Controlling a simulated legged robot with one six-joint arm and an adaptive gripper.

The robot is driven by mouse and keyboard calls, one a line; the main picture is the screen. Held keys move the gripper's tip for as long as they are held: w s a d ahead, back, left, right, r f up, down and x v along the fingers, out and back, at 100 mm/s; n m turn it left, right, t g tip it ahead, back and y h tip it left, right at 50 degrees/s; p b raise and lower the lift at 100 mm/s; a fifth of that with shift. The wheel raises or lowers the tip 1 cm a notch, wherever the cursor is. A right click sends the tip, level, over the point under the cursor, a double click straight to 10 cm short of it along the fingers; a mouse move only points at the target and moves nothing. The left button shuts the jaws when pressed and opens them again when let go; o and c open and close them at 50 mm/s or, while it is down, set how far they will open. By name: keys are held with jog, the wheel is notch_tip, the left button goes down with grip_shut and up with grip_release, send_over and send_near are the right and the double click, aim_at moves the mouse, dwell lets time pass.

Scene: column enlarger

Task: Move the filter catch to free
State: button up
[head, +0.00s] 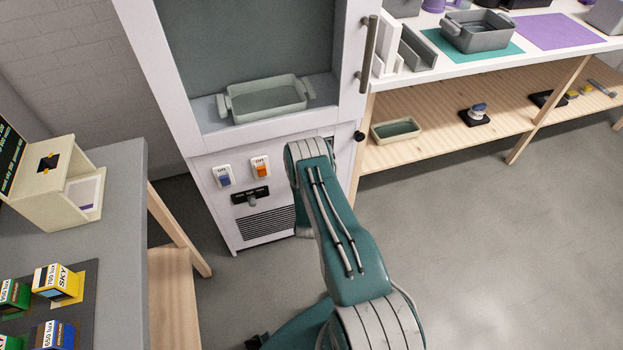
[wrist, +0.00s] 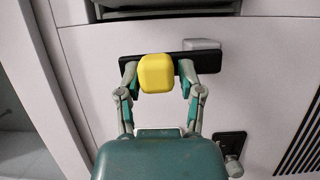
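In the wrist view, a yellow block-shaped knob (wrist: 156,73), which looks like the filter catch, sits on a black bar-shaped plate (wrist: 207,62) on the white cabinet front. A pale grey block (wrist: 202,44) lies along the plate's right end. My gripper (wrist: 158,84) faces the panel with one finger on each side of the yellow knob. The fingers stand apart, with a narrow gap at the right; contact on the left is unclear. No label by the knob can be read. In the head view, my arm hides the gripper and the knob.
The white cabinet (head: 218,165) carries a blue switch (head: 224,177), an orange switch (head: 261,168) and a black plate with a grey lever (head: 251,199) above a vent (head: 268,223). A grey table (head: 118,225) stands left, shelves (head: 440,143) right. The floor at right is clear.

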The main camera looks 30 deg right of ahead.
jog(key=shift+o, duration=0.6)
jog(key=shift+w+r, duration=0.1)
jog(key=shift+w, duration=0.25)
jog(key=shift+s, duration=0.1)
jog(key=v, duration=1.2)
